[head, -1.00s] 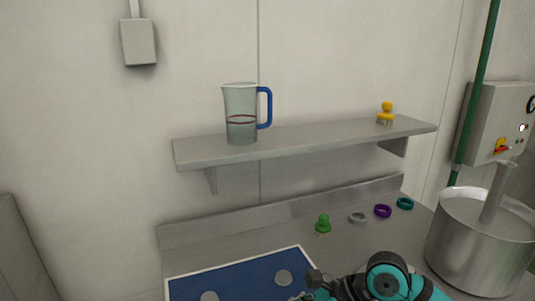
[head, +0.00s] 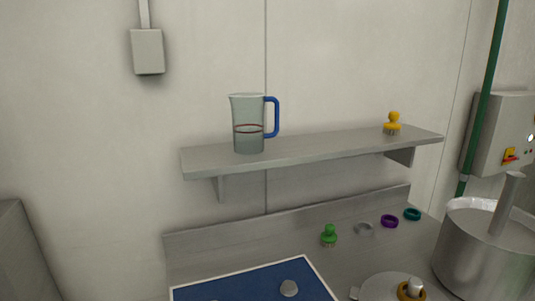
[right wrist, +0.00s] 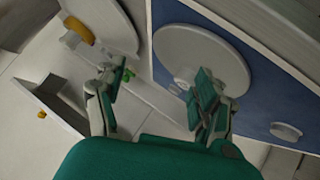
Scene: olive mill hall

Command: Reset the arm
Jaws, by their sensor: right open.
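My right gripper (right wrist: 160,82) shows in the right wrist view with its two fingers spread apart and nothing between them. It points over the worktop, with a blue mat (right wrist: 160,75) and a large pale disc (right wrist: 205,50) beyond the right finger. The right arm does not show in the head view. My left gripper is in neither view.
A jug (head: 248,135) and a yellow-handled brush (head: 393,122) stand on the wall shelf (head: 310,152). The worktop holds a green-handled brush (head: 329,236), rings, a blue mat (head: 240,286), a lid-like disc (head: 375,286) and a steel pot (head: 480,255).

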